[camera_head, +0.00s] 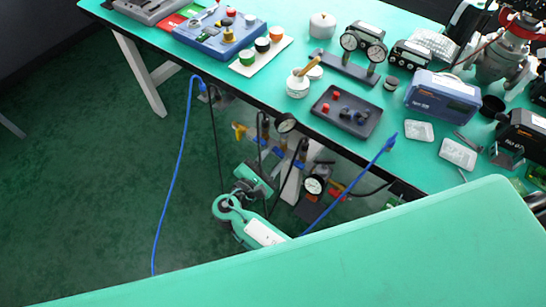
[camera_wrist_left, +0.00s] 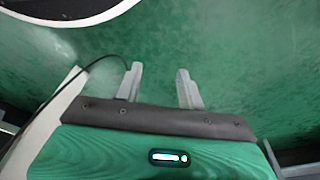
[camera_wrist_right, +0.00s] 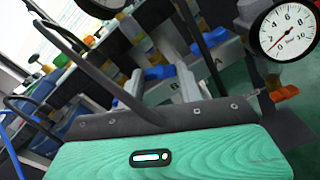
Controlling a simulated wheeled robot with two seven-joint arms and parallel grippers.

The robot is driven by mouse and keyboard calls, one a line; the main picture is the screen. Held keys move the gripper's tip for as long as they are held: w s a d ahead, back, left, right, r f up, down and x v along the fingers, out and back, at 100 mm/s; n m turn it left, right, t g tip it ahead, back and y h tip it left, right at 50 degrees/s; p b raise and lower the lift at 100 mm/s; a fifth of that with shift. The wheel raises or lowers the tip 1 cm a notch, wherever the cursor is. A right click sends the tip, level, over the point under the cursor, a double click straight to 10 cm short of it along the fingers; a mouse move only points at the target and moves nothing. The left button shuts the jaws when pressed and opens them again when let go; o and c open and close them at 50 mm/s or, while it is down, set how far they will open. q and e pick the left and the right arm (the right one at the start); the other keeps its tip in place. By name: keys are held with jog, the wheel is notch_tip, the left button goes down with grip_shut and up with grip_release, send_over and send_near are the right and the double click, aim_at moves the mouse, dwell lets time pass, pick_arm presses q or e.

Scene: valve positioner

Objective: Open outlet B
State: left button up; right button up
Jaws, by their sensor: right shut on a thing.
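In the head view, the valve panel with hoses and gauges stands under the table's front edge. Blue valve handles (camera_head: 297,164) show on it. My right gripper (camera_head: 263,163) reaches in among them, partly hidden by its own wrist. In the right wrist view, a blue handle (camera_wrist_right: 159,73) lies between the fingers of my right gripper (camera_wrist_right: 161,86), which is shut on it. Letters B and A show faintly just beyond, close to the grip. Another blue handle (camera_wrist_right: 214,38) is farther right. My left gripper (camera_wrist_left: 158,75) is open and empty above the green floor.
A pressure gauge (camera_wrist_right: 289,28) sits right of the grip, its needle pointing lower left, with an orange handle (camera_wrist_right: 285,93) below. Dark hoses pass close to the right gripper. Blue cables hang from the table (camera_head: 420,165), which holds many instruments. Floor (camera_head: 90,190) at left is clear.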

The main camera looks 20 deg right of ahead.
pick_arm(q)
notch_tip(320, 180, up, 16)
jog(key=t+b, duration=0.1)
jog(key=b, duration=0.5)
jog(key=shift+w+t+b, duration=0.35)
jog(key=shift+w+t, duration=0.05)
jog(key=shift+w, duration=0.05)
pick_arm(e)
jog(key=shift+f+m, duration=0.1)
jog(key=shift+m, duration=6.3)
pick_arm(q)
jog(key=shift+f, duration=0.1)
pick_arm(e)
jog(key=o, duration=1)
